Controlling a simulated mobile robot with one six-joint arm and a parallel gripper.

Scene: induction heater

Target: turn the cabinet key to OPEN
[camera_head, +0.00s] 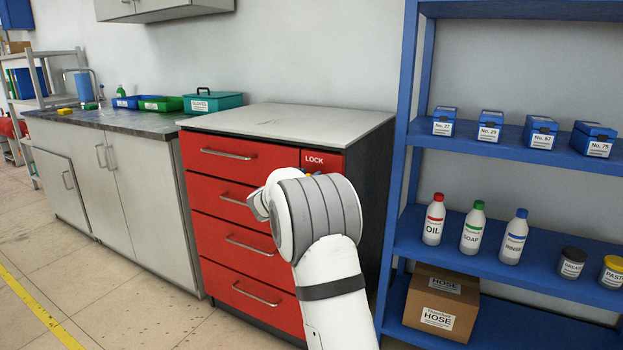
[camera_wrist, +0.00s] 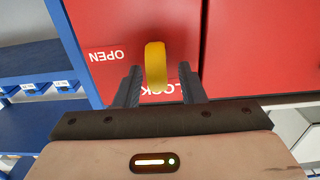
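The red cabinet (camera_head: 235,240) stands in the middle of the head view; a panel at its upper right reads LOCK (camera_head: 314,160). The yellow key (camera_wrist: 156,66) sticks out of the red front in the wrist view, its flat head standing up and down in the picture. An upside-down OPEN label (camera_wrist: 106,55) lies to its left, and an upside-down LOCK label is partly covered below it. My gripper (camera_wrist: 159,84) is open, its dark fingers on either side of the key with a gap to each. My arm hides the key area in the head view.
A blue shelf (camera_head: 480,145) with bottles and small boxes stands close to the cabinet's right; it also shows at the left of the wrist view (camera_wrist: 35,60). A grey counter (camera_head: 110,122) is on the left. Floor is clear in front.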

